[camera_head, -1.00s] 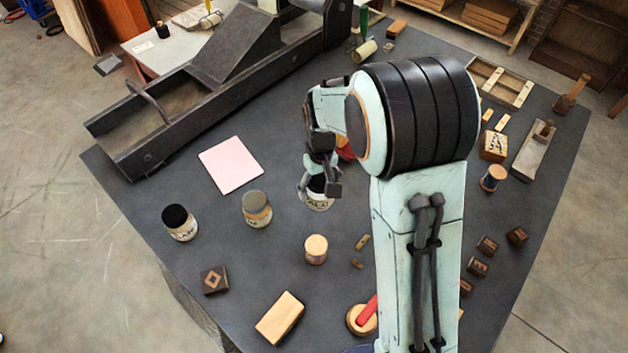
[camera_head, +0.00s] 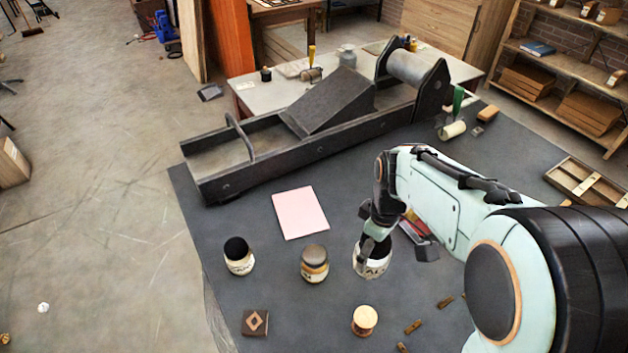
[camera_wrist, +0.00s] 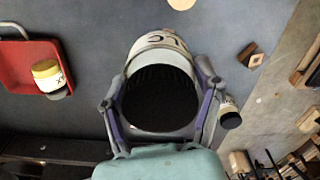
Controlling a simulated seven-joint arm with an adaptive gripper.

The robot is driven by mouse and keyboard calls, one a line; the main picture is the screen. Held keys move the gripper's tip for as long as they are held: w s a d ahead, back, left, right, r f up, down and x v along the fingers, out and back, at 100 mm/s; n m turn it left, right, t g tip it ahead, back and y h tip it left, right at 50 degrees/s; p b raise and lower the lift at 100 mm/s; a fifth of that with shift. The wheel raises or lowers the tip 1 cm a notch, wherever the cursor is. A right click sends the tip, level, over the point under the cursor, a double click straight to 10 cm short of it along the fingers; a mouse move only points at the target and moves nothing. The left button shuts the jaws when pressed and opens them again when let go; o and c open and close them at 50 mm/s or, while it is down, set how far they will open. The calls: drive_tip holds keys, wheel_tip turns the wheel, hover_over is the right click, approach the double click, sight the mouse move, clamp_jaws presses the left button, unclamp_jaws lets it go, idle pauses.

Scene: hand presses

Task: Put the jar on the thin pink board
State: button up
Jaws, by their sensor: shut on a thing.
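My gripper (camera_head: 376,240) is shut on a jar (camera_head: 371,264) with a pale lettered label. In the wrist view the jar's wide black lid (camera_wrist: 158,98) sits between the two fingers. In the head view the gripper covers its top, and I cannot tell whether its base touches the table. The thin pink board (camera_head: 300,213) lies flat and bare on the dark table, left of and farther back than the held jar. Two other jars stand nearby: one with a brownish lid (camera_head: 314,264) and one with a black lid (camera_head: 239,257).
A long dark press (camera_head: 300,130) runs behind the board. A wooden cylinder (camera_head: 364,320) and a dark block with a diamond mark (camera_head: 255,323) stand in front. The table between jar and board looks clear.

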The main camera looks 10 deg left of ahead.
drive_tip(key=w+a+n, duration=0.2)
drive_tip(key=a+n, duration=0.2)
drive_tip(key=a, duration=0.3)
drive_tip(key=n, duration=0.1)
hover_over(290, 236)
drive_tip(key=f, duration=1.1)
drive_tip(key=shift+s+d+f, duration=0.1)
drive_tip(key=shift+s+f, duration=0.1)
drive_tip(key=shift+w+f, duration=0.15)
drive_tip(key=shift+f, duration=1.6)
drive_tip(key=o, duration=1.2)
drive_tip(key=shift+f, duration=0.15)
drive_tip(key=shift+o, duration=0.2)
